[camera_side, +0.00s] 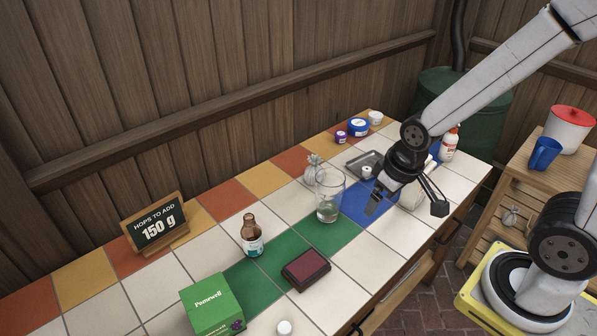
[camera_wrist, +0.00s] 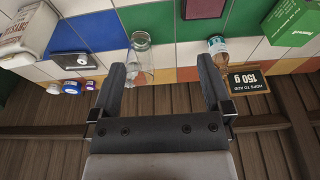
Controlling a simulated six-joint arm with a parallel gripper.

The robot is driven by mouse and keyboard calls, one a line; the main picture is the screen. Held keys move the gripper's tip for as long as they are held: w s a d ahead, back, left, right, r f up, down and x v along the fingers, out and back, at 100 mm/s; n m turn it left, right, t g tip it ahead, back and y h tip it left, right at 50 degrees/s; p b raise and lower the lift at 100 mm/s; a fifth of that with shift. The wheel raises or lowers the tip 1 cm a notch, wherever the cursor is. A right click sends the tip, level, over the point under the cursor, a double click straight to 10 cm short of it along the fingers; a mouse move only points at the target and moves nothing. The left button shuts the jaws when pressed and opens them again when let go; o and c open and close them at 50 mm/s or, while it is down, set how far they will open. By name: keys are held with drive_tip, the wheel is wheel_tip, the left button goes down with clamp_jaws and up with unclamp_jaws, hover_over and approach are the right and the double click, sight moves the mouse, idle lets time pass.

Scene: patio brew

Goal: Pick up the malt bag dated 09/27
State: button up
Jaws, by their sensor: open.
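A cream bag (camera_side: 411,194) lies on the counter at the right, partly hidden behind my gripper (camera_side: 406,207) in the side view. In the wrist view a pale bag with red print (camera_wrist: 27,32) shows at the upper left, cut by the frame edge; I cannot read a date on it. A small grey tied sack (camera_side: 313,166) stands behind the glass. My gripper also shows in the wrist view (camera_wrist: 162,63), with its jaws apart and nothing held between them.
A glass (camera_side: 330,197) stands left of my gripper. A grey tray (camera_side: 365,163) and several small tubs lie behind. A brown bottle (camera_side: 252,236), dark red box (camera_side: 306,269), green box (camera_side: 212,305) and sign (camera_side: 156,226) are further left. A white bottle (camera_side: 449,144) is at the right.

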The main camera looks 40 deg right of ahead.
sight(415, 182)
drive_tip(key=s+d+f+n+g+h, duration=0.1)
drive_tip(key=d+f+n+g+h, duration=0.65)
drive_tip(key=d, duration=0.55)
drive_tip(key=w+d+f+n+t+h, duration=0.1)
drive_tip(key=w+d+f+n+h, duration=0.1)
drive_tip(key=d+n+h, duration=0.1)
drive_tip(key=w+d+f+n+t+h, duration=0.2)
drive_tip(key=d+f+n+h, duration=0.1)
drive_tip(key=w+d+f+n+t+h, duration=0.1)
drive_tip(key=w+d+f+n+h, duration=0.1)
drive_tip(key=d+n+h, duration=0.1)
drive_tip(key=shift+w+d+f+n+h, duration=0.25)
drive_tip(key=shift+d+f+n+h, duration=0.05)
drive_tip(key=shift+d+n+h, duration=0.15)
drive_tip(key=shift+w+f+n+t+h, duration=0.3)
drive_tip(key=shift+w+f+n+t, duration=0.25)
drive_tip(key=shift+t, duration=0.4)
drive_tip(key=shift+r, duration=0.1)
drive_tip(key=shift+d, duration=1.35)
